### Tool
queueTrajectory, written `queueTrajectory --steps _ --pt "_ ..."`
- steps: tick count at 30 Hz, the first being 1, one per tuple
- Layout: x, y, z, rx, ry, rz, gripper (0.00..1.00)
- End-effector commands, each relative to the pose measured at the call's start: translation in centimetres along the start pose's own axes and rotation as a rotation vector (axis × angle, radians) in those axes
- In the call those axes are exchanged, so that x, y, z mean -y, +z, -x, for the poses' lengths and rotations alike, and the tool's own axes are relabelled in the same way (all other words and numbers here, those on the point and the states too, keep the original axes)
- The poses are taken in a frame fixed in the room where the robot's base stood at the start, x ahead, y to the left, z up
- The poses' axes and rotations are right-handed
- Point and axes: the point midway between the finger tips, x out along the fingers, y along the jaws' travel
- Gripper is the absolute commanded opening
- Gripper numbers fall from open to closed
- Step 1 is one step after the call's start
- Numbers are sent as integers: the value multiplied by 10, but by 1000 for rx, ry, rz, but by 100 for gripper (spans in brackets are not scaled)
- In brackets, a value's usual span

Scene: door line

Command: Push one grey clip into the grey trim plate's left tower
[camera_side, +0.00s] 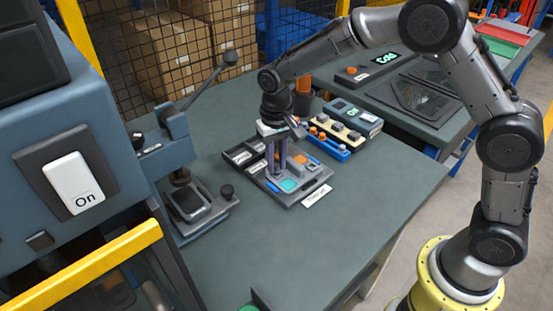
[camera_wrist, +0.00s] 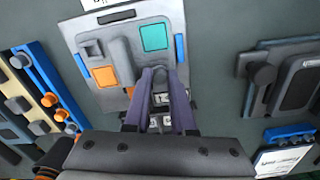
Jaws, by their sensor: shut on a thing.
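The grey trim plate (camera_side: 318,178) lies flat on the bench, with a teal square, an orange square and blue strips. It fills the upper middle of the wrist view (camera_wrist: 90,40), where a raised grey block crosses it. My gripper (camera_side: 277,172) points down over the plate's near-left part in the side view.
A dark compartment tray (camera_side: 238,156) with small parts adjoins the plate. A blue rack (camera_side: 330,148) of orange and grey pieces stands behind, also in the wrist view (camera_wrist: 50,85). A lever press (camera_side: 205,215) stands left. A white label (camera_side: 317,195) lies in front; the front bench is clear.

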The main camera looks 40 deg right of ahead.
Motion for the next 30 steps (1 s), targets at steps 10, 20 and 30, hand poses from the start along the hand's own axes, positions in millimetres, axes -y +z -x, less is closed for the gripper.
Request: queueTrajectory --steps 10,20,30 --pt "0 0 -6 2 1 0 0" --pt "0 0 -10 2 1 0 0" --pt "0 0 -10 2 1 0 36"
